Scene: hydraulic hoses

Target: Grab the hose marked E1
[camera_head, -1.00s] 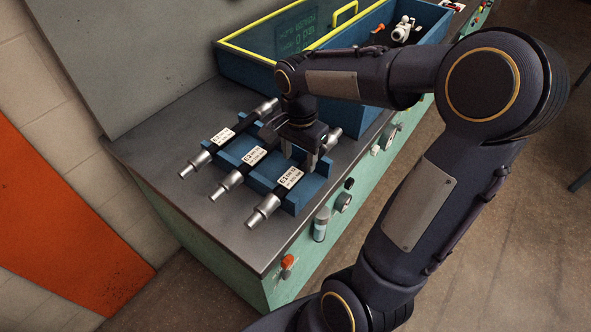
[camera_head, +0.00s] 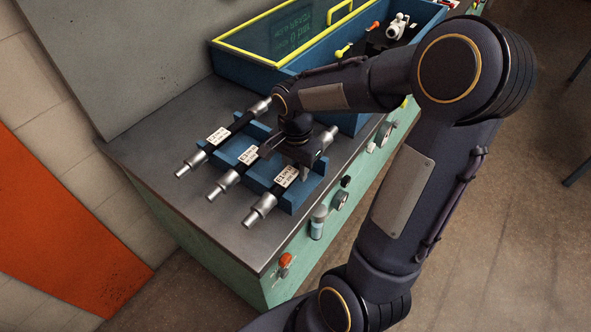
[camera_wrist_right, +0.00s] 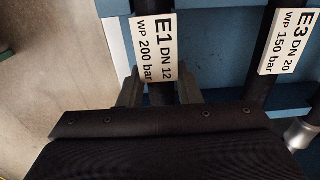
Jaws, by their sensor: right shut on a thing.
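The hose marked E1 (camera_head: 265,203) is a dark hose with silver end fittings and a white label (camera_head: 287,176). It lies in the blue rack, nearest the bench's front edge. In the right wrist view the label reads E1 DN 12, WP 200 bar (camera_wrist_right: 154,48). My right gripper (camera_head: 302,168) is down over this hose. Its fingers (camera_wrist_right: 159,91) are shut on the hose, one on each side, just beside the label. In the head view my wrist hides much of the grip. My left gripper is not in view.
The hose marked E3 (camera_head: 222,184) lies beside it in the rack (camera_head: 262,168), and a third labelled hose (camera_head: 192,164) lies farther left. A blue bin with yellow edging (camera_head: 240,75) stands behind. The grey bench top (camera_head: 160,135) is clear at left.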

